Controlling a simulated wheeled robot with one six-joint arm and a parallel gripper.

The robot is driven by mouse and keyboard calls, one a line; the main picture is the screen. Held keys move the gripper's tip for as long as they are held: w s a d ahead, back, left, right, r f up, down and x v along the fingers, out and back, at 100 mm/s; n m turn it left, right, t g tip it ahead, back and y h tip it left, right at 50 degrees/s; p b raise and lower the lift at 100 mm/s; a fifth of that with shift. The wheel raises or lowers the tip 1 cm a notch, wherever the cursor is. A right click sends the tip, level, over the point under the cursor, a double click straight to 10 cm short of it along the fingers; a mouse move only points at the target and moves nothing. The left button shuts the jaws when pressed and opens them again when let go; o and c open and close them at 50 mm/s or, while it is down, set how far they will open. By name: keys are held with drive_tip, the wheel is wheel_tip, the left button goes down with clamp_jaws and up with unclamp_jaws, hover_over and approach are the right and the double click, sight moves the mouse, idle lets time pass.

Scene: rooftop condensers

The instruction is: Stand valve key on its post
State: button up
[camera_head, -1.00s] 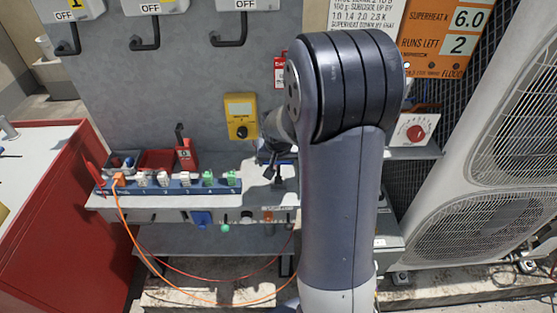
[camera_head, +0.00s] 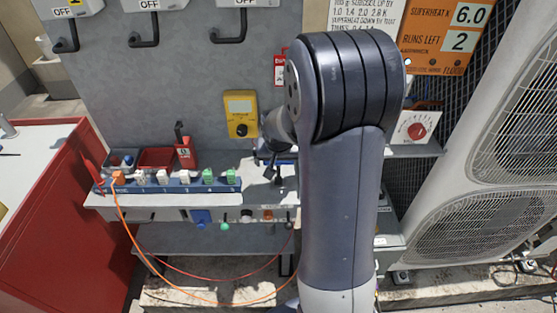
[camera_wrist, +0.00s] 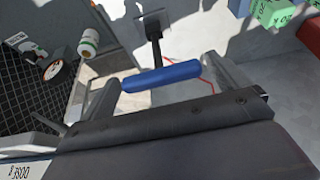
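The valve key shows in the wrist view as a blue bar handle (camera_wrist: 162,76) with a black stem running from its middle toward a grey square plate (camera_wrist: 138,34). My gripper (camera_wrist: 160,78) has one finger at each end of the blue handle, and both ends appear to meet the fingers. Whether the black stem's far end touches the plate is unclear. In the head view my gripper (camera_head: 275,172) is a small dark shape over the right part of the grey shelf (camera_head: 262,197), largely hidden by my arm. I cannot make out the post for certain.
A blue strip with several coloured plugs (camera_head: 170,187), a red tray (camera_head: 157,160) and a yellow meter (camera_head: 240,114) are left of my gripper. A red cabinet (camera_head: 62,215) stands at left and white condensers (camera_head: 480,215) at right. An orange cable (camera_head: 125,225) hangs below the shelf.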

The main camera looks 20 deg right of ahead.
drive_tip(key=shift+o, duration=0.3)
drive_tip(key=shift+r, duration=0.1)
drive_tip(key=v, duration=1)
drive_tip(key=shift+r, duration=0.3)
drive_tip(key=shift+s, duration=0.15)
drive_tip(key=x, duration=1.1)
drive_tip(key=shift+a, duration=0.1)
drive_tip(key=shift+r, duration=0.25)
drive_tip(key=shift+f, duration=0.15)
